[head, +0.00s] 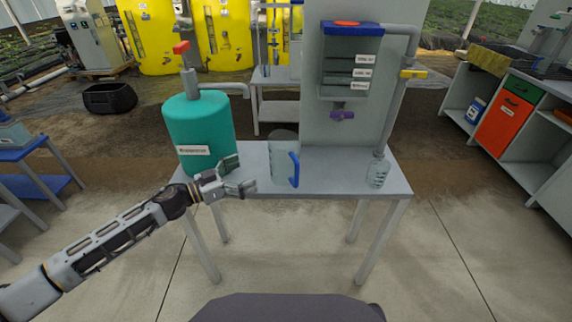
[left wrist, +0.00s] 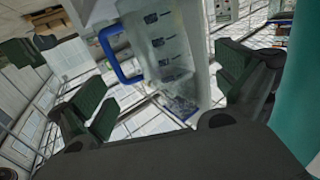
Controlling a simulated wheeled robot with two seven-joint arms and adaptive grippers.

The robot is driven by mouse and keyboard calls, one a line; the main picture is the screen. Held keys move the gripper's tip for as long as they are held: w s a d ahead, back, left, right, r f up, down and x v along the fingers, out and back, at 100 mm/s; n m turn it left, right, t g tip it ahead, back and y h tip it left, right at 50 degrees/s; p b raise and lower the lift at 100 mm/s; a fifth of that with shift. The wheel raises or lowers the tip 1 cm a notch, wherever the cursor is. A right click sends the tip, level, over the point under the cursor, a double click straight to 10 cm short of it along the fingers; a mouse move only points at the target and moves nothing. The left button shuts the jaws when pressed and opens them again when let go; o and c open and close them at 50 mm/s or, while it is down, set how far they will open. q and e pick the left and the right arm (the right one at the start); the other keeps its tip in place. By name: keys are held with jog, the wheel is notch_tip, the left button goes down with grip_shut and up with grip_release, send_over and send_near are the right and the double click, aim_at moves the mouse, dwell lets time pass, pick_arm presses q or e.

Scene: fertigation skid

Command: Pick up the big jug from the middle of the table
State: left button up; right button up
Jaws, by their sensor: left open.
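The big jug (head: 283,162) is clear with a blue handle and stands upright near the middle of the grey table (head: 330,185). Its handle faces right and toward me. My left gripper (head: 243,174) is open and empty, just left of the jug and in front of the green tank. In the left wrist view the jug (left wrist: 165,55) shows dark measuring marks and lies beyond the open fingers (left wrist: 165,95), apart from them. My right gripper is in neither view.
A green tank (head: 200,130) with a red-handled tap stands on the table's left, close to my gripper. A grey panel with a tank (head: 350,72) rises behind the jug. A small clear bottle (head: 377,172) stands at the right under a pipe. The table between jug and bottle is clear.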

aim_at(271, 161)
pick_arm(q)
jog(key=shift+x, duration=2.6)
jog(key=shift+b+x, duration=0.3)
jog(key=shift+x, duration=1.2)
jog(key=shift+w+d, duration=0.15)
jog(key=shift+d, duration=0.05)
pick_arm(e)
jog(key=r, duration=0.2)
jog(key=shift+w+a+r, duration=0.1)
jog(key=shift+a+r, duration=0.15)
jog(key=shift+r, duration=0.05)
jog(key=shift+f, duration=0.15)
pick_arm(q)
jog(key=shift+d, duration=0.1)
